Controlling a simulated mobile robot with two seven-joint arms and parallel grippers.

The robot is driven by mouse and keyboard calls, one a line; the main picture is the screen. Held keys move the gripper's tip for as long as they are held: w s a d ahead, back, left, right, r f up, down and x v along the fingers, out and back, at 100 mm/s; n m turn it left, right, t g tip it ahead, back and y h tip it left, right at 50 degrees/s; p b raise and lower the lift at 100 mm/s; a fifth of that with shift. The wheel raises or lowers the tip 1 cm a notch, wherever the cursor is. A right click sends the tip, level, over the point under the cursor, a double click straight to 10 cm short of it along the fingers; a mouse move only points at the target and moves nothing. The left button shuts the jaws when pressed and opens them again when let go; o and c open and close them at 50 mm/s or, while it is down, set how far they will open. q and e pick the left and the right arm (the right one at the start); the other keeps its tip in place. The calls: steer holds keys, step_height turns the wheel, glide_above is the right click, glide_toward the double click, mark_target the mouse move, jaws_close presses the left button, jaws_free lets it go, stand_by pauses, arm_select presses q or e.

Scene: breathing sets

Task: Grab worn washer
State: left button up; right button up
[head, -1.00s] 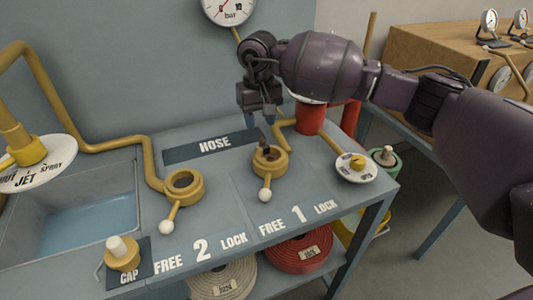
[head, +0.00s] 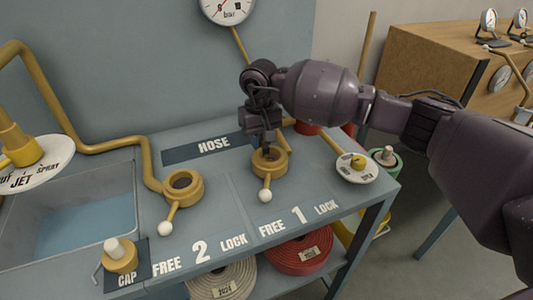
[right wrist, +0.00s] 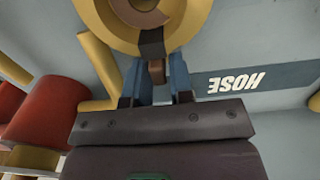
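The worn washer (right wrist: 140,12) appears to be the brown ring inside the yellow collar (head: 269,162) at place 1; a dark strap and brown tab (right wrist: 156,70) stick out from it. My right gripper (right wrist: 156,78) is right over this collar, pointing down. Its two blue fingers stand on either side of the tab, with what looks like a narrow gap; I see no firm grip. In the head view the wrist hides the fingertips and most of the collar's inside. My left gripper is not in view.
A second yellow collar (head: 183,185) with a white-knobbed lever is at place 2. A capped fitting (head: 121,254) stands front left beside the sink (head: 85,220). A red cylinder (right wrist: 50,110) stands close by the gripper.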

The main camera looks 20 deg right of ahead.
jaws_close()
